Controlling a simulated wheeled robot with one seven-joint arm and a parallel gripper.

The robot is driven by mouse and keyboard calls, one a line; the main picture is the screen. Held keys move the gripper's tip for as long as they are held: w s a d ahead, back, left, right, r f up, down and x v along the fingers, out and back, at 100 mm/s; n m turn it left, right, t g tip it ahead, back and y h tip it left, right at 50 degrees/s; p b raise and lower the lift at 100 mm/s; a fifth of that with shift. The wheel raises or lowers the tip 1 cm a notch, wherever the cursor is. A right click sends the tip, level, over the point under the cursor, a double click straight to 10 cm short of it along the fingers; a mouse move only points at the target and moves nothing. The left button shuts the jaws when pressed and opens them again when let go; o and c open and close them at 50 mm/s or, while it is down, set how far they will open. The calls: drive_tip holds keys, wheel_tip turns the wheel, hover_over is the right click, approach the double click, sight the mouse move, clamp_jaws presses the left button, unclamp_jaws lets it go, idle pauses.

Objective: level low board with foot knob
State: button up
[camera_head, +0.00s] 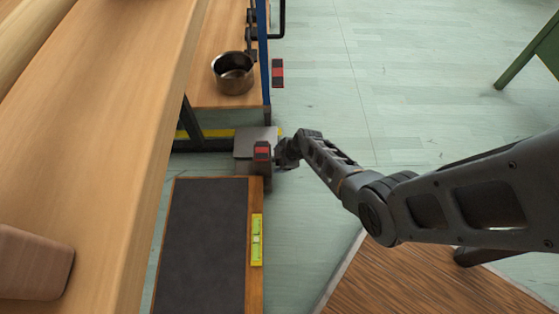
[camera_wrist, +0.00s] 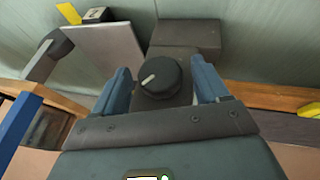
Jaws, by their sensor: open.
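The low board (camera_head: 203,245) lies near the floor, with a dark grey top and a wooden edge. A yellow-green spirit level (camera_head: 257,240) lies along its right edge; its bubble is too small to read. The level's end also shows at the right of the wrist view (camera_wrist: 311,109). The round black foot knob (camera_wrist: 162,78) with a pale pointer line is in the wrist view. My gripper (camera_wrist: 160,68) is open, its blue fingers on either side of the knob; I cannot tell whether they touch it. In the head view my gripper (camera_head: 284,154) is at the board's far right corner, the knob hidden.
A metal pot (camera_head: 233,74) sits on a wooden shelf (camera_head: 210,99) behind. A large wooden surface (camera_head: 95,130) overhangs at left. Open floor (camera_head: 400,90) lies to the right.

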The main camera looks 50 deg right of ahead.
drive_tip(key=c, duration=1.1)
drive_tip(key=shift+o, duration=0.2)
drive_tip(key=shift+w+d+f+m+g+y+b, duration=0.1)
drive_tip(key=shift+m+g+y+b, duration=0.05)
drive_tip(key=shift+g+y+b, duration=0.3)
drive_tip(key=shift+w+d+f+m+g+y+b, duration=0.1)
drive_tip(key=shift+m+g+y+b, duration=0.05)
drive_tip(key=shift+g+y+b, duration=0.6)
drive_tip(key=shift+y+b, duration=0.3)
drive_tip(key=shift+b, duration=0.15)
drive_tip(key=shift+r+g+y, duration=0.2)
drive_tip(key=shift+g+y, duration=0.1)
drive_tip(key=o, duration=1.1)
drive_tip(key=shift+c, duration=0.2)
drive_tip(key=shift+r, duration=0.1)
